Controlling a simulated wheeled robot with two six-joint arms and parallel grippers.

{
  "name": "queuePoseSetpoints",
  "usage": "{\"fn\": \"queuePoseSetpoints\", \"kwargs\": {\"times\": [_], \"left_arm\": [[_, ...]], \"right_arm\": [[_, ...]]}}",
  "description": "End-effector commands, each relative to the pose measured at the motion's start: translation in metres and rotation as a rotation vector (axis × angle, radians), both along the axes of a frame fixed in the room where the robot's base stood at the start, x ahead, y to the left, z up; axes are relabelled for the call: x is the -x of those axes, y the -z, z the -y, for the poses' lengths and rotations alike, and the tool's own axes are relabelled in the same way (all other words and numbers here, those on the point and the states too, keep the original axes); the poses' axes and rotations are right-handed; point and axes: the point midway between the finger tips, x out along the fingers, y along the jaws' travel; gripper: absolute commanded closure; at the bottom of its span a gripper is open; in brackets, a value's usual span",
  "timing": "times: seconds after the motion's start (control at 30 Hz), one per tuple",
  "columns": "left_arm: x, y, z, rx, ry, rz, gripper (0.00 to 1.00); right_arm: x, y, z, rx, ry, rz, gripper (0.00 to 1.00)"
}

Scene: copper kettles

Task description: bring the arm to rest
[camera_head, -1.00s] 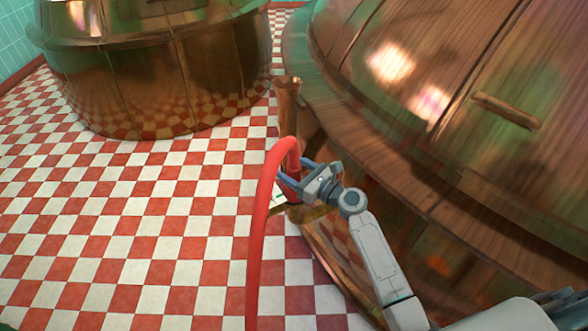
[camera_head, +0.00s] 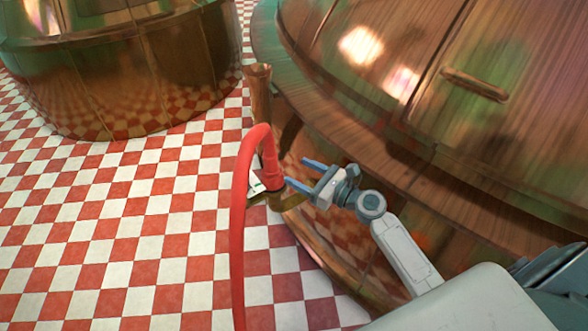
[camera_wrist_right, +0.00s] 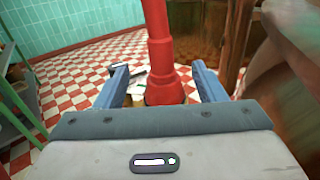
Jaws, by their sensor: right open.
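My right gripper (camera_head: 304,175) is open, with its two blue fingers apart and nothing between them in the head view. It is just to the right of a red hose (camera_head: 240,200) and level with the hose's thick red end piece (camera_head: 270,165). In the right wrist view the red end piece (camera_wrist_right: 163,60) stands upright beyond the fingers, in line with the gap between them (camera_wrist_right: 163,90). My left gripper is in neither view.
A large copper kettle (camera_head: 390,80) stands close beside my right arm. Another copper kettle (camera_head: 130,85) stands at the upper left. A copper post (camera_head: 258,95) rises behind the hose. The red and white checked floor (camera_head: 110,220) is open at left. A green shelf (camera_wrist_right: 18,105) shows in the wrist view.

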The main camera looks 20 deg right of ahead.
Motion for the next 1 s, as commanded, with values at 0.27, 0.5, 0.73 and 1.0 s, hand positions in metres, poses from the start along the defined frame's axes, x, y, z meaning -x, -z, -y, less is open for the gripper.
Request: {"fn": "queuePoseSetpoints", "kwargs": {"times": [0.27, 0.5, 0.73, 1.0], "left_arm": [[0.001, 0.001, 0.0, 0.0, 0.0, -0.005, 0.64], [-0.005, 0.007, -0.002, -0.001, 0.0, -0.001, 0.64], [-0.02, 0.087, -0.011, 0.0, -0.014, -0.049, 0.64], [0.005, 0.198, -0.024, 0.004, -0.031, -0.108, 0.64]], "right_arm": [[0.0, 0.0, 0.0, 0.0, 0.0, 0.0, 0.37], [0.001, 0.017, 0.004, 0.083, 0.016, -0.003, 0.37], [0.032, 0.137, 0.026, 0.699, -0.002, -0.028, 0.37], [0.151, 0.295, 0.049, 1.545, -0.451, -0.013, 0.37]]}}
